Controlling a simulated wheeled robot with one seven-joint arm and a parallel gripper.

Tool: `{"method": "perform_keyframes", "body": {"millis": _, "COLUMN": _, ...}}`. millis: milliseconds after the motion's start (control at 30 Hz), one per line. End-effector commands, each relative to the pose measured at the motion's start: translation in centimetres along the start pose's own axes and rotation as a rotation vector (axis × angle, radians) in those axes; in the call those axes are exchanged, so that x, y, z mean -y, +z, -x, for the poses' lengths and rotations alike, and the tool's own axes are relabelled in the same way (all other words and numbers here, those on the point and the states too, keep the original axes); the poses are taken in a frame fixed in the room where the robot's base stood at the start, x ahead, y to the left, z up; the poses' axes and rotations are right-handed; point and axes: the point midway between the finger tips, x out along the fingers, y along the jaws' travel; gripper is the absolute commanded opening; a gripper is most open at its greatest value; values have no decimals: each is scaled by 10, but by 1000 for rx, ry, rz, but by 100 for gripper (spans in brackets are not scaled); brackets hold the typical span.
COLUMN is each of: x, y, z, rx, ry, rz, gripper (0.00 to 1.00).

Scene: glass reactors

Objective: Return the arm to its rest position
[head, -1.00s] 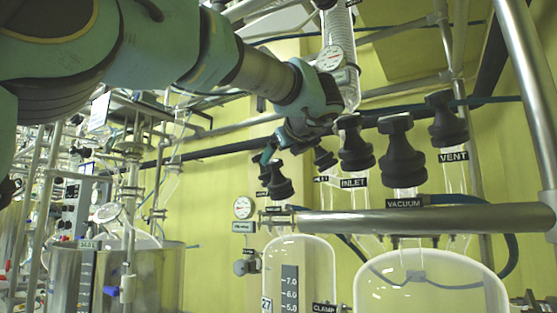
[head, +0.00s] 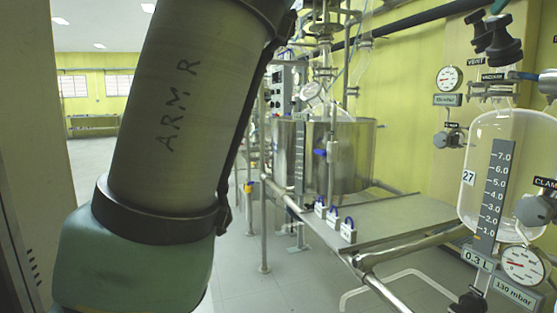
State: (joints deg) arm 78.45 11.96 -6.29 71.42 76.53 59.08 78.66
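A thick link of my arm, marked "ARM R", fills the left and centre of the head view. It rises from a green joint at the bottom left to the top edge. My gripper is out of the frame, so I cannot see whether it is open or shut or holds anything.
A glass vessel (head: 515,165) with a level scale stands at the right. Black knobs (head: 497,42) and gauges (head: 449,78) are near it. A steel tank (head: 350,155) and a metal shelf (head: 410,222) stand in the middle. Grey floor (head: 300,290) is open below.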

Motion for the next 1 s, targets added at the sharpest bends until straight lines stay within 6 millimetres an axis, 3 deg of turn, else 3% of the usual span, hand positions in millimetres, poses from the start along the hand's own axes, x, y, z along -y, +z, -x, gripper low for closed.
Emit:
{"method": "perform_keyframes", "body": {"millis": 367, "x": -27, "y": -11, "z": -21, "rx": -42, "ry": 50, "rz": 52, "gripper": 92}}
{"method": "perform_keyframes", "body": {"millis": 567, "x": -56, "y": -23, "z": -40, "rx": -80, "ry": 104, "rz": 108, "gripper": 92}}
{"method": "perform_keyframes", "body": {"millis": 833, "x": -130, "y": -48, "z": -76, "rx": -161, "ry": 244, "rz": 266, "gripper": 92}}
{"method": "perform_keyframes", "body": {"millis": 1000, "x": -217, "y": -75, "z": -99, "rx": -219, "ry": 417, "rz": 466, "gripper": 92}}
